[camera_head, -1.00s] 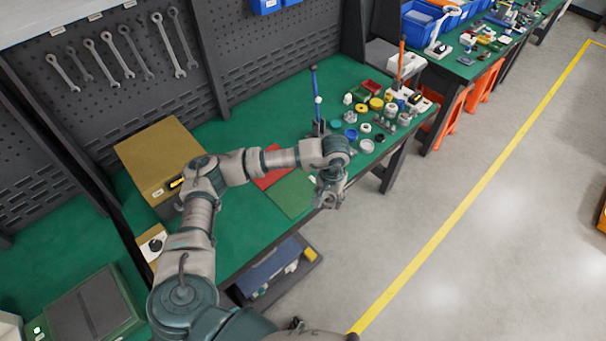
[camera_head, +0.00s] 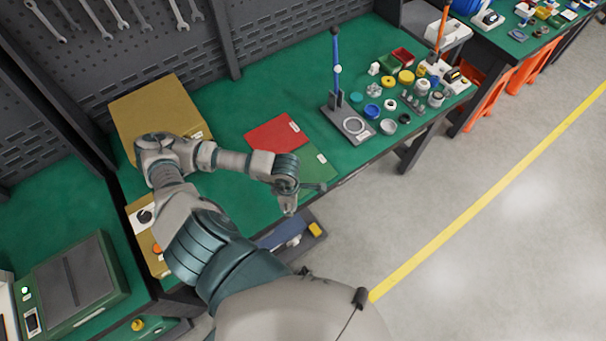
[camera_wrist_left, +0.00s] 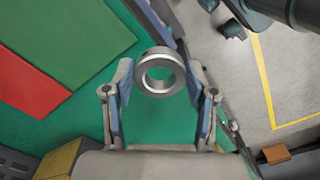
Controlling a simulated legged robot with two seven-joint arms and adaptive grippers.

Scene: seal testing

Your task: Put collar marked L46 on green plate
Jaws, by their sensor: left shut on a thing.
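My left gripper (camera_head: 289,205) is at the front edge of the bench, beside the near side of the green plate (camera_head: 319,172). In the left wrist view the gripper (camera_wrist_left: 160,90) is shut on a grey metal collar (camera_wrist_left: 160,56), a ring with a wide hole. No mark on it can be read. The green plate (camera_wrist_left: 75,35) lies at the upper left of that view, apart from the collar. In the head view my arm covers part of the plate and the collar cannot be made out. My right gripper is not in view.
A red plate (camera_head: 274,133) lies against the green plate. A stand with a blue post (camera_head: 350,124) and several rings, caps and small parts (camera_head: 405,95) are to the right. A tan box (camera_head: 158,108) stands at the left. The bench's front edge is close to the gripper.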

